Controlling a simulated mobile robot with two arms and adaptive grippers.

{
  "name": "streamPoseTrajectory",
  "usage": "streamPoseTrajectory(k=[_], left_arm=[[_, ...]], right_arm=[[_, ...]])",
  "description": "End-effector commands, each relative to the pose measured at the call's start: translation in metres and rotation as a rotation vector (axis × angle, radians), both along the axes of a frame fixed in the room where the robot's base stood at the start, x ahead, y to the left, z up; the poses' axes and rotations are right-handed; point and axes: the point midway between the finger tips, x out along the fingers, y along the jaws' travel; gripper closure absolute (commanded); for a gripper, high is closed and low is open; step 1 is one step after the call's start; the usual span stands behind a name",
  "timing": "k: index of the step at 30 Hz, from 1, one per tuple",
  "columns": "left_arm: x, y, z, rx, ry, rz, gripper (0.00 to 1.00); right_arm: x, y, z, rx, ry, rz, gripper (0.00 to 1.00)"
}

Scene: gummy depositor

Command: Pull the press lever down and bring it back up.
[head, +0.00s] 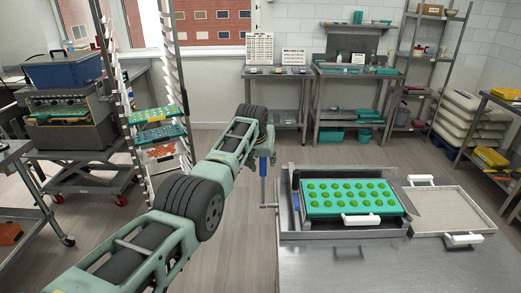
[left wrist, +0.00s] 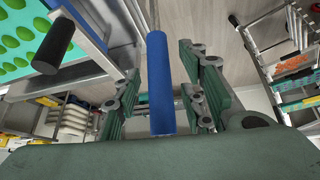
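The press lever shows as a blue handle (head: 262,166) on a thin metal rod, at the left side of the steel press (head: 287,205). In the left wrist view the blue handle (left wrist: 160,85) stands between the fingers of my left gripper (left wrist: 162,98), with a visible gap on both sides. My left gripper (head: 264,147) is open at the upper part of the handle in the head view, and its fingers are partly hidden there. A teal mould (head: 325,208) with rows of green gummies lies in the press. My right gripper is not in view.
A shallow tray (head: 452,205) with white handles lies right of the press on the steel table (head: 400,270). A rack (head: 170,70) with trays and a machine with a blue tub (head: 62,70) stand at the left. The floor behind the table is clear.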

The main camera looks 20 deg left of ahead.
Motion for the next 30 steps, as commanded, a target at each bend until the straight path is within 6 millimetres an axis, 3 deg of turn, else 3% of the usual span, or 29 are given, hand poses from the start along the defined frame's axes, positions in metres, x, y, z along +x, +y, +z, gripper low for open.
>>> streamPoseTrajectory(k=[8,21,30], left_arm=[[-0.012,0.0,0.02,0.0,-0.004,0.0,0.62],[-0.047,-0.001,0.082,0.0,-0.005,0.0,0.62],[-0.057,-0.002,0.098,-0.001,-0.001,0.0,0.62]], right_arm=[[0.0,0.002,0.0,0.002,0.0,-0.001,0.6],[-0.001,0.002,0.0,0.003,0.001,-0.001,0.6],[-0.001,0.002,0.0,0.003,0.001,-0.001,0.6]])
